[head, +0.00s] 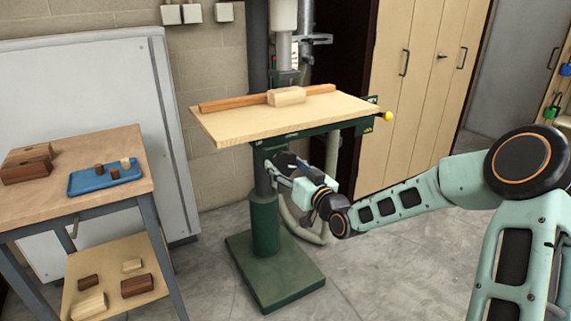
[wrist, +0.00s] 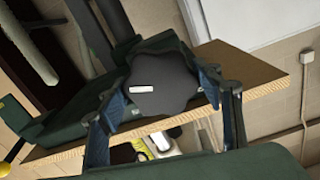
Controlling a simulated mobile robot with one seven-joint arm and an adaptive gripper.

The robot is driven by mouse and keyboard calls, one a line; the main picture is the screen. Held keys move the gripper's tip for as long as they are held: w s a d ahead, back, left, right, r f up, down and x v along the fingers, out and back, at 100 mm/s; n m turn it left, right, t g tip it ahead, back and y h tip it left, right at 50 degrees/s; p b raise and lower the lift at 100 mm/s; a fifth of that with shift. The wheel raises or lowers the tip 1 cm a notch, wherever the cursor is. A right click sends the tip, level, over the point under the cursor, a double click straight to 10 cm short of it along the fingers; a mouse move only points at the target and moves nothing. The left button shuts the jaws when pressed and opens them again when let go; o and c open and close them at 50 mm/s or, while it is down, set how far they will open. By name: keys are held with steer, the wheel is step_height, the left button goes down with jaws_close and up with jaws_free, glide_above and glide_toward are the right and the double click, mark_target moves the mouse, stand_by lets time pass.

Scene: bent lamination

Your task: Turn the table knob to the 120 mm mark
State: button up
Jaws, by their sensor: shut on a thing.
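The table knob (wrist: 163,85) is a black lobed knob with a small white mark, in the middle of the wrist view. My gripper (wrist: 160,100) has its two fingers on either side of the knob and is shut on it. In the head view my gripper (head: 284,170) reaches in under the machine's wooden table (head: 240,122), at the green column. The knob is mostly hidden there by the gripper. I cannot read any millimetre marks in either view.
A wooden block (head: 287,96) and a reddish fence strip (head: 232,102) lie on the machine table. A yellow ball-ended lever (head: 388,116) sticks out at its right. A workbench (head: 60,205) with a blue tray (head: 88,182) stands left. Floor right of the green base (head: 275,282) is clear.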

steer(key=m, duration=0.2)
steer(key=r+m+p, duration=0.1)
steer(key=m, duration=0.1)
steer(key=shift+w+m, duration=0.1)
steer(key=shift+m, duration=0.2)
steer(key=m+p, duration=0.1)
steer(key=m, duration=0.2)
steer(key=shift+m+p, duration=0.3)
steer(key=shift+m, duration=0.1)
steer(key=m+p, duration=0.1)
steer(key=m, duration=0.3)
steer(key=shift+a+m, duration=0.1)
steer(key=shift+m, duration=0.8)
steer(key=shift+a+m, duration=0.15)
steer(key=shift+m, duration=0.65)
steer(key=o, duration=1.1)
